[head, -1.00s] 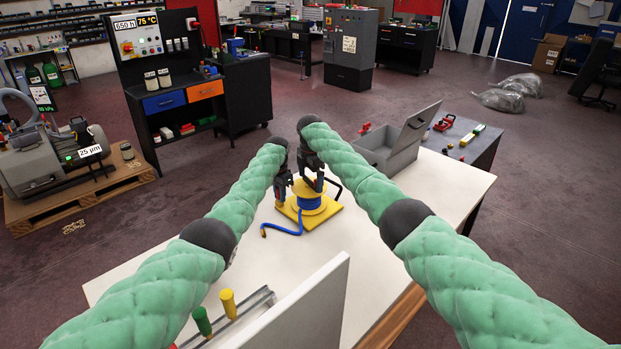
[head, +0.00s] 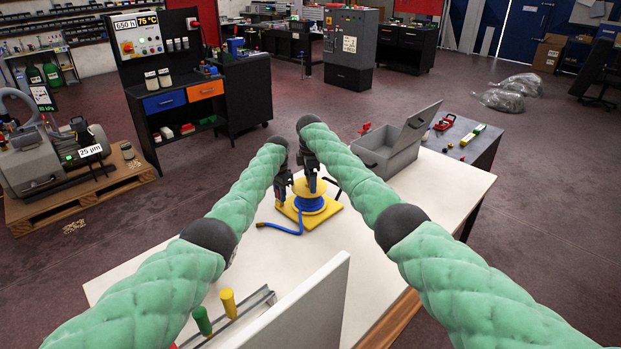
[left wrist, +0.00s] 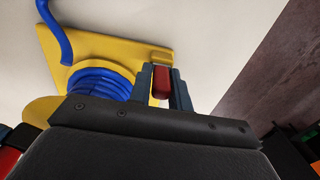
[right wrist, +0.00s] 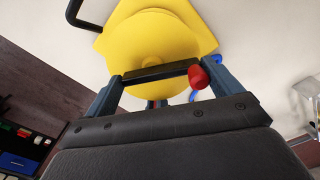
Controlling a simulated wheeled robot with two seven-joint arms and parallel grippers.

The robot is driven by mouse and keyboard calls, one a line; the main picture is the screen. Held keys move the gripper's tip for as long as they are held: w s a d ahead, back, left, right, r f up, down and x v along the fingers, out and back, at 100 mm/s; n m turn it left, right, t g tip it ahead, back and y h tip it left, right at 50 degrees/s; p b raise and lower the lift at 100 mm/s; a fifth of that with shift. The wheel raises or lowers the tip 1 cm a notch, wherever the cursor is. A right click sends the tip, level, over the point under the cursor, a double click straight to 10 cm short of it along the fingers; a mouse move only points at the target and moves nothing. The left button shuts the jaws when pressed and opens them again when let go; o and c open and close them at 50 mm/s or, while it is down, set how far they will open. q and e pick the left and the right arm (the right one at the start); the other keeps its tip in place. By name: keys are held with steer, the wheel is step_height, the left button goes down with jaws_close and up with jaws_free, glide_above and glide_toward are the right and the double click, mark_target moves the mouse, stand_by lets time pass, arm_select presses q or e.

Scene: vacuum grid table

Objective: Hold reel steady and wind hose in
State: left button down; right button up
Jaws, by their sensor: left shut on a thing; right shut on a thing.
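The reel (head: 309,186) is yellow and stands on a yellow base plate (head: 328,216) on the white table. Blue hose (head: 310,204) is wound round its drum, and a blue tail (head: 277,228) lies on the table to its left. My left gripper (head: 283,188) is beside the reel; in the left wrist view it is shut on a red grip (left wrist: 161,84) by the plate's edge. My right gripper (head: 312,182) is over the reel's top. In the right wrist view a dark crank bar (right wrist: 155,72) spans between its fingers, with a red knob (right wrist: 198,77) against one finger.
A grey open-lidded box (head: 388,150) stands at the table's far right. A white panel (head: 305,305) and a rack with green and yellow pegs (head: 228,302) are at the front. The white table (head: 385,240) is clear right of the reel.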

mark_target(307, 187)
steer(key=m, duration=0.5)
steer(key=shift+a+m, duration=0.3)
steer(key=m, duration=0.5)
steer(key=shift+w+a+m, duration=0.2)
steer(key=shift+m, duration=0.1)
steer(key=o, duration=0.7)
step_height(307, 187, up, 12)
stand_by(0.4)
